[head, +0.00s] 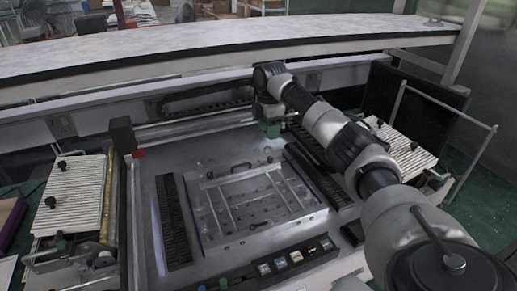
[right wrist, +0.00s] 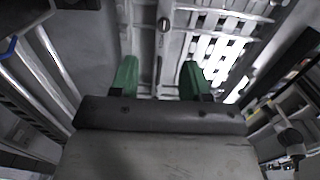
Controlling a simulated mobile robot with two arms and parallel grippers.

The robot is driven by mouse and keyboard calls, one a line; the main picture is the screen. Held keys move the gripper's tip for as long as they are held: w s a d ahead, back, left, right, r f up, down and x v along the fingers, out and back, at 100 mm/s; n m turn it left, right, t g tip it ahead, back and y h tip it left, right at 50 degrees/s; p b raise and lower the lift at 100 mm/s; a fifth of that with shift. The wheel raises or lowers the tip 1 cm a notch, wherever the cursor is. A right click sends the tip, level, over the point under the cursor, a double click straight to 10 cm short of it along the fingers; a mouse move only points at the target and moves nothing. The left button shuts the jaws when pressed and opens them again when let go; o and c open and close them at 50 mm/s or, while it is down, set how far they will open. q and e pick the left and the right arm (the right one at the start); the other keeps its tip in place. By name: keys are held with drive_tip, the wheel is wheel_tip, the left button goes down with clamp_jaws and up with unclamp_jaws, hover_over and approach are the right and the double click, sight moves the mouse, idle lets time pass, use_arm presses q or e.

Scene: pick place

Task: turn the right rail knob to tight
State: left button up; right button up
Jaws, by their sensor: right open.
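My right gripper (head: 271,128) hangs above the back edge of the machine bed in the head view, its arm reaching in from the lower right. In the right wrist view its two green fingers (right wrist: 158,80) stand wide apart with nothing between them. The metal plate with rails (head: 205,215) lies in front of the gripper in the head view. My left gripper is out of view.
A striped panel (head: 78,190) with black knobs stands at the left; another (head: 405,150) is partly behind my right arm. A long worktop (head: 200,50) spans the back. Dark slotted strips (head: 172,225) flank the plate. A button panel (head: 290,258) lies at the front.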

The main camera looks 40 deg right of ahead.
sight(269, 158)
drive_tip(key=f, duration=0.3)
drive_tip(key=f+p, duration=0.1)
drive_tip(key=f, duration=0.5)
drive_tip(key=shift+s+f+p, duration=0.15)
drive_tip(key=shift+s+p, duration=0.1)
drive_tip(key=shift+p, duration=0.05)
drive_tip(key=shift+s+f, duration=0.1)
drive_tip(key=shift+f, duration=0.4)
clamp_jaws()
